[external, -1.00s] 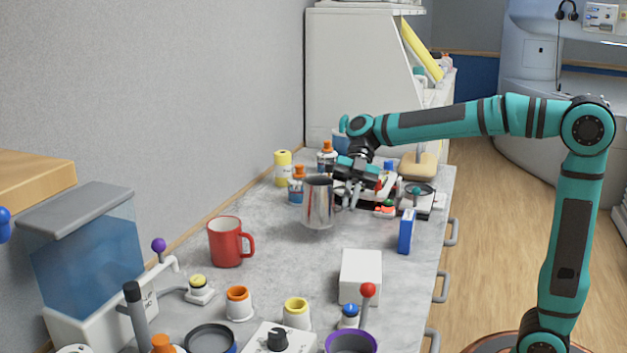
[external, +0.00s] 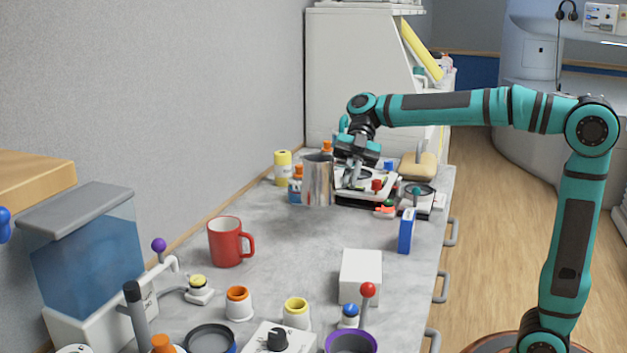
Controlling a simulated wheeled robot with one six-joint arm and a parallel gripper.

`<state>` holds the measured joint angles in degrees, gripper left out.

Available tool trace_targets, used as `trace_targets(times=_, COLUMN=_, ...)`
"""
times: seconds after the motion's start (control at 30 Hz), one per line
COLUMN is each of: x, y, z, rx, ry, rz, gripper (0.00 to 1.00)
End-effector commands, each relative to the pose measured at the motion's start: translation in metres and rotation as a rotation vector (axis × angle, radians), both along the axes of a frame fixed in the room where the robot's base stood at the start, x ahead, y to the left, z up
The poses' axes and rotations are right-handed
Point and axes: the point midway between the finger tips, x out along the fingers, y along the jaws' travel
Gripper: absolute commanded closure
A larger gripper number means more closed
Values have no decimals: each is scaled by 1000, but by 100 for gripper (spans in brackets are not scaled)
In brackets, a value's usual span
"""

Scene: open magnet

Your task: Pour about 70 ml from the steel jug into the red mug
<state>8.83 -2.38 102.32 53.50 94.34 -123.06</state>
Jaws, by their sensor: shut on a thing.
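The jug and mug are apart. What is inside either one cannot be seen.
A white box (external: 361,276) and a blue box (external: 406,231) stand right of the mug. The counter between jug and mug is clear.

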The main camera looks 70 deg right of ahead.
Motion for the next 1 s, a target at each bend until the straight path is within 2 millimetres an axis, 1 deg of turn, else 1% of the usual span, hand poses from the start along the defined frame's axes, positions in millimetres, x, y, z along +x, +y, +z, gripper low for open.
trace_targets(times=0.13, x=0, y=0, z=19, rx=-1, ry=-4, rz=-1, gripper=100)
trace_targets(times=0.33, x=0, y=0, z=59, rx=0, ry=-3, rz=1, gripper=100)
trace_targets(times=0.5, x=0, y=0, z=85, rx=0, ry=-2, rz=0, gripper=100)
trace_targets(times=0.73, x=0, y=0, z=111, rx=1, ry=-1, rz=0, gripper=100)
trace_targets(times=1.0, x=12, y=21, z=98, rx=1, ry=2, rz=-78, gripper=100)
